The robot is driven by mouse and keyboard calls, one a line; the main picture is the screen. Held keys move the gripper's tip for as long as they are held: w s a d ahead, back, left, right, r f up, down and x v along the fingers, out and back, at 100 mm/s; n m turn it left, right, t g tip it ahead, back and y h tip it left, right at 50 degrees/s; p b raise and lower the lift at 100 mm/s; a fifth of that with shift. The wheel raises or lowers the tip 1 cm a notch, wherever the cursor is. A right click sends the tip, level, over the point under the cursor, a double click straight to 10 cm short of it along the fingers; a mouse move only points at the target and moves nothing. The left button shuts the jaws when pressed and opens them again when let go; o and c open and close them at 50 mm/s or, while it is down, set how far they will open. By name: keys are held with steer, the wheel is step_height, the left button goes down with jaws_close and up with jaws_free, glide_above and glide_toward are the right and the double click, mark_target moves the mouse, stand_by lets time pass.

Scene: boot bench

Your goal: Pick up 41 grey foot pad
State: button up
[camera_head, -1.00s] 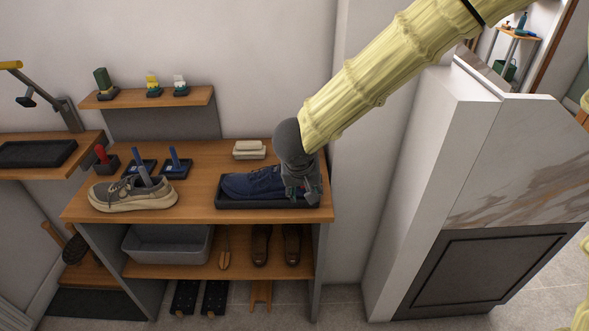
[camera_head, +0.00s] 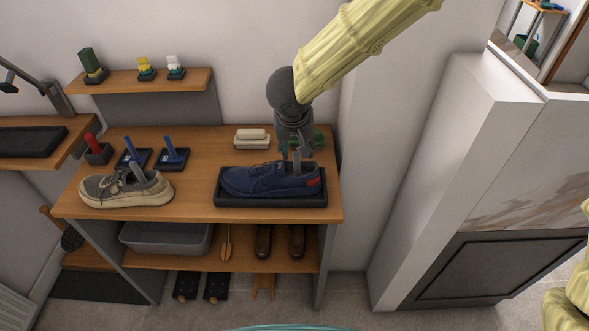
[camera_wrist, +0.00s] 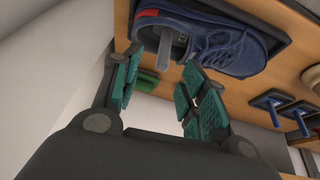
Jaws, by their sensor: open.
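A grey upright pad (camera_head: 297,161) stands in the opening of a blue shoe (camera_head: 260,180), which sits in a black tray (camera_head: 232,202) at the bench's right. In the wrist view the grey pad (camera_wrist: 165,47) shows in the shoe opening (camera_wrist: 225,45), just beyond the fingertips. My gripper (camera_head: 297,148) is open and empty, above and behind the shoe's heel end. The teal fingers (camera_wrist: 160,75) are apart, with nothing between them. A second grey pad (camera_head: 137,175) stands in a grey shoe (camera_head: 118,190) at the left. No number is readable on either pad.
Two blue-handled items (camera_head: 172,151) in black holders, a red-handled item (camera_head: 94,145) and a cream block (camera_head: 252,137) stand on the bench. A green item (camera_wrist: 147,82) lies beside the shoe. A wall (camera_head: 400,140) closes the right side. The bench middle is clear.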

mark_target(296, 154)
steer(key=x, duration=0.2)
steer(key=shift+w+d+f, duration=0.15)
steer(key=shift+w+f, duration=0.2)
steer(key=shift+f, duration=0.35)
steer(key=f, duration=0.1)
steer(key=w+f, duration=0.1)
steer(key=w+f+p, duration=0.1)
steer(key=shift+a+f, duration=0.3)
steer(key=shift+f, duration=0.05)
steer(key=shift+c, duration=0.4)
steer(key=c, duration=0.9)
